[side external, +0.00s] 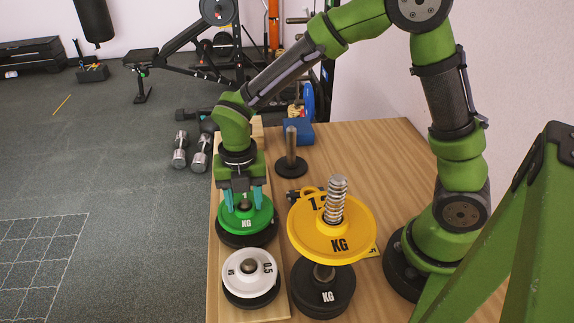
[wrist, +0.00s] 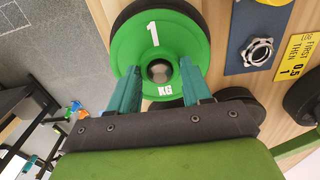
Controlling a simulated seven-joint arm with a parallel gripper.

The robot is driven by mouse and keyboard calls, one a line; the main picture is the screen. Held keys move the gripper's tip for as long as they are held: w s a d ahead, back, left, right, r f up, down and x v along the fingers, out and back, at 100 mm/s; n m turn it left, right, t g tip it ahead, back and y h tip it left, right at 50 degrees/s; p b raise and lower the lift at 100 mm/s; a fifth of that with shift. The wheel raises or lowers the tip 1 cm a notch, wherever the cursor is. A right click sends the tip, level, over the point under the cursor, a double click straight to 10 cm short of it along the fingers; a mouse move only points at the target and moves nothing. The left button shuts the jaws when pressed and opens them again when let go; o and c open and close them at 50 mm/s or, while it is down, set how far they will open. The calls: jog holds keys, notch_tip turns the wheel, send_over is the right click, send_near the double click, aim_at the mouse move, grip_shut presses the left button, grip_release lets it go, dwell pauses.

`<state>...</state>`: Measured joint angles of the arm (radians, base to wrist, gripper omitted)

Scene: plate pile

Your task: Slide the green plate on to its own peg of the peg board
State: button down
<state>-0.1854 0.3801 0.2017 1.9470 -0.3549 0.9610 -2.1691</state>
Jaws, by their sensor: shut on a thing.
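The green plate (side external: 246,220), marked 1 KG, is level between the two fingers of my gripper (side external: 243,204), which is shut on it. In the wrist view the fingers (wrist: 159,69) lie on either side of the plate's hub, and the green plate (wrist: 146,35) shows a grey peg end (wrist: 160,70) inside its hole. A black disc (side external: 248,240) lies under the plate; I cannot tell whether they touch. The peg board (side external: 282,304) is a light wood strip. A white 0.5 plate (side external: 249,264) sits around the nearer peg, over another black disc.
A yellow plate (side external: 312,238) with a spring-wrapped post stands right of the board, above black plates (side external: 324,293). A bare post on a black base (side external: 291,166) and a blue block (side external: 298,133) stand behind. A yellow card (wrist: 298,57) and metal collar (wrist: 257,51) show in the wrist view.

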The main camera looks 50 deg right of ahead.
jog(key=shift+r, duration=0.1)
jog(key=shift+c, duration=2.1)
grip_release()
notch_tip(320, 180, up, 17)
